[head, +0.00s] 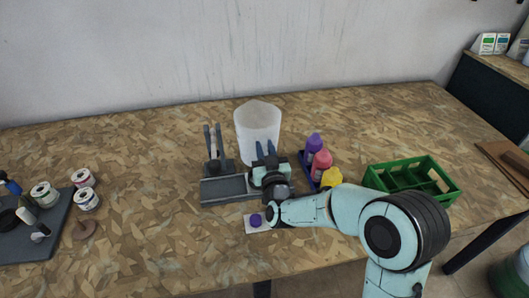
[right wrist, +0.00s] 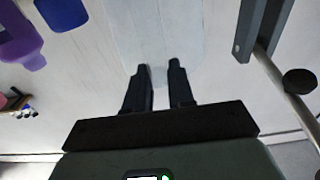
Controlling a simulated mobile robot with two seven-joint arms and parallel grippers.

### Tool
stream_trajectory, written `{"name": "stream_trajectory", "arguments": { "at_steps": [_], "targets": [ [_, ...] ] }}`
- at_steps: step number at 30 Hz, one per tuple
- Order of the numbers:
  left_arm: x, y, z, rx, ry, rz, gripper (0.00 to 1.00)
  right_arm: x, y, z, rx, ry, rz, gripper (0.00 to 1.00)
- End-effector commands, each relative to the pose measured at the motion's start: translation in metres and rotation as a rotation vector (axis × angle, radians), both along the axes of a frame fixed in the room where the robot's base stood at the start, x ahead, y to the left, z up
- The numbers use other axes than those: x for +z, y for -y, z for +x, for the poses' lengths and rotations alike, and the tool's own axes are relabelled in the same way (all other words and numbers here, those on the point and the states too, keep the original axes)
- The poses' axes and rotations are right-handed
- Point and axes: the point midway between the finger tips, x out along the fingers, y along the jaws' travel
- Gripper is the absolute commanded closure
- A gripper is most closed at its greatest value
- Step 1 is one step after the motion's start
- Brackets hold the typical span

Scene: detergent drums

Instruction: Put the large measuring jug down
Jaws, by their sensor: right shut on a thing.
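The large measuring jug (head: 256,128) is a tall, translucent white vessel, upright near the middle of the table. It also shows in the right wrist view (right wrist: 160,30), just beyond the fingers. My right gripper (head: 266,150) is at the near side of the jug, its two dark fingers shut on a narrow pale part of it, probably its handle. The same fingers show in the right wrist view (right wrist: 158,72). The jug's base is hidden behind the gripper and a grey tray, so I cannot tell whether it touches the table. My left gripper is out of view.
The grey tray (head: 222,189) and an upright dark stand (head: 211,150) are left of the gripper. Purple (head: 314,143), pink (head: 321,162) and yellow (head: 332,178) bottles stand close on the right, before a green crate (head: 408,192).

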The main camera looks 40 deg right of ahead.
Motion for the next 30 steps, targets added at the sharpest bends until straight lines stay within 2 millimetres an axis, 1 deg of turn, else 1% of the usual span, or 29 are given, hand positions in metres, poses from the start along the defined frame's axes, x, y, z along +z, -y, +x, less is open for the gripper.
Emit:
{"name": "stream_trajectory", "arguments": {
  "at_steps": [1, 8, 14, 15, 16, 17, 25, 28, 30],
  "targets": [
    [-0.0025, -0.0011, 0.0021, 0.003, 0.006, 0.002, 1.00, -0.0053, 0.0002, 0.0001, 0.000, 0.002, -0.001, 1.00],
    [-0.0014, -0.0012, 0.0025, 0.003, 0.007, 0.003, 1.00, -0.0039, 0.0002, -0.0001, 0.000, 0.004, -0.002, 1.00],
    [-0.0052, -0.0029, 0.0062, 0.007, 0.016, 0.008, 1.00, -0.0068, 0.0002, 0.0000, -0.001, 0.004, -0.002, 1.00],
    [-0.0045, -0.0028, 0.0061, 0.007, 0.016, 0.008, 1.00, -0.0070, 0.0002, -0.0001, 0.000, 0.002, -0.001, 0.64],
    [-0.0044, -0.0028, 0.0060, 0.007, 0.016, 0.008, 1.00, -0.0068, 0.0002, -0.0001, 0.000, 0.002, -0.001, 0.54],
    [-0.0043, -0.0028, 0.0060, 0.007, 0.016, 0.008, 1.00, -0.0067, 0.0001, -0.0002, 0.000, 0.002, -0.001, 0.52],
    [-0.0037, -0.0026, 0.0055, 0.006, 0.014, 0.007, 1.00, -0.0063, 0.0002, -0.0001, 0.000, 0.002, -0.001, 0.52],
    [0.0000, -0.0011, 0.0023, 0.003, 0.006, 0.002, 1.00, -0.0031, 0.0002, -0.0002, 0.000, 0.002, -0.001, 0.52],
    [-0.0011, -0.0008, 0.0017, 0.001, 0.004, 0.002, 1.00, -0.0051, -0.0043, -0.0074, 0.001, 0.001, -0.001, 0.52]
  ]
}}
